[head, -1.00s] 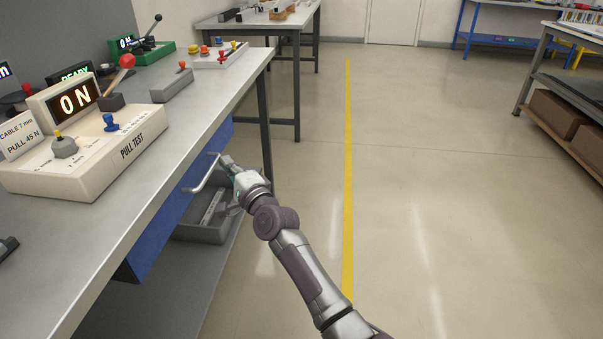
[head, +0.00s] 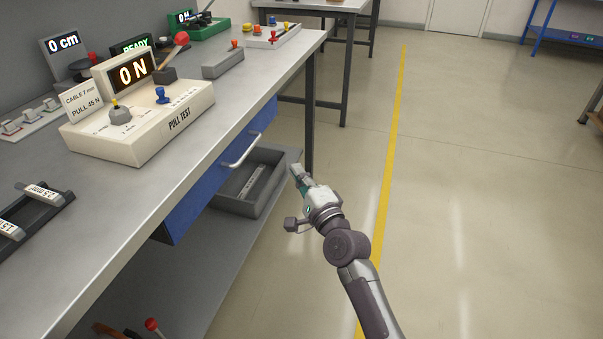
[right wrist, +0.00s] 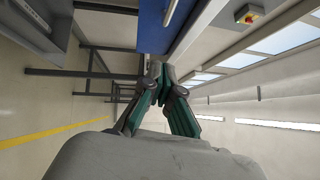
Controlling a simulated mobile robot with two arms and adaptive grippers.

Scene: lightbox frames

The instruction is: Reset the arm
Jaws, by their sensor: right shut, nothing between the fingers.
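My right gripper (head: 299,175) is shut and empty in the head view. It hangs over the aisle floor, to the right of the workbench (head: 215,131) and apart from it. Its closed fingers also show in the right wrist view (right wrist: 162,75). The blue drawer (head: 215,170) under the bench top has a silver handle (head: 242,152), left of the gripper and not touched by it. The drawer front also shows in the right wrist view (right wrist: 152,28). My left gripper is not in view.
A pull tester (head: 150,135) reading 0 N stands on the bench. A grey bin (head: 262,200) sits on the lower shelf beside the gripper. Open floor with a yellow line (head: 392,140) lies to the right. Another table (head: 320,6) stands behind.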

